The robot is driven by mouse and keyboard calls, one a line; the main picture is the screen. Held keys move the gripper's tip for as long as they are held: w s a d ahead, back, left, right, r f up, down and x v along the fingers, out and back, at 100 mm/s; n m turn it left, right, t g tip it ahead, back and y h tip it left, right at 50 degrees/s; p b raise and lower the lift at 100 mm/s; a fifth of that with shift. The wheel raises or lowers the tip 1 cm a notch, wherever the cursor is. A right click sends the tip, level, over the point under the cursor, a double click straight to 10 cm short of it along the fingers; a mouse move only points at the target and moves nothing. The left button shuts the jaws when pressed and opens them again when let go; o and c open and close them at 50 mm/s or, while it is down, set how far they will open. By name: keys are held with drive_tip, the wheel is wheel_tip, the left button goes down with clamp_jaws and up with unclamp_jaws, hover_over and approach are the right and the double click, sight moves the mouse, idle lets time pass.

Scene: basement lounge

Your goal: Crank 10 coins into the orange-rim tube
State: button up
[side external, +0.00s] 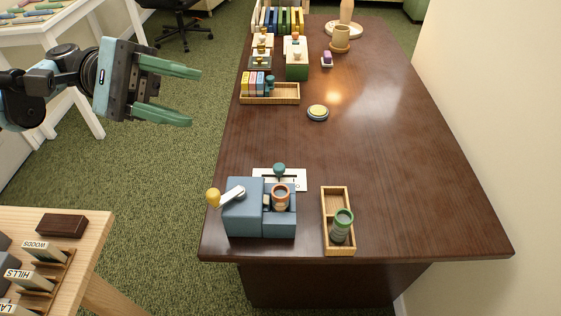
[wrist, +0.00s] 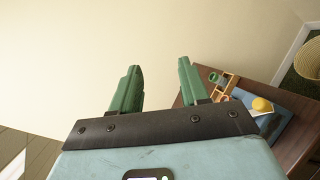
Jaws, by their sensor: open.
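A blue-grey coin machine (side external: 243,217) stands near the front edge of the dark table. A crank with a white arm and yellow knob (side external: 213,198) sticks out at its left. The orange-rim tube (side external: 281,195) stands upright in the machine's right part; its contents cannot be made out. A green-rim tube (side external: 342,225) stands in a wooden tray (side external: 326,197) to the right. My gripper (side external: 190,95) is open and empty, in the air left of the table, well away from the machine. In the wrist view my green fingers (wrist: 157,85) are apart, and the yellow knob (wrist: 262,105) shows at lower right.
A lever with a teal knob (side external: 279,169) on a white plate stands behind the machine. A round yellow button (side external: 318,112) lies mid-table. A wooden tray of coloured blocks (side external: 285,97) and other items stand farther back. The table's right side is clear.

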drive_tip(key=w+a+f+n+g+y, duration=0.1)
drive_tip(key=w+a+n+g, duration=0.3)
drive_tip(key=a+n, duration=0.45)
drive_tip(key=t, duration=0.1)
approach(207, 191)
drive_tip(key=shift+n, duration=0.25)
drive_tip(key=x, duration=1)
drive_tip(key=shift+s+d+f, duration=0.1)
drive_tip(key=shift+d+f, duration=0.1)
drive_tip(key=shift+d, duration=0.25)
clamp_jaws()
drive_tip(key=shift+t, duration=0.4)
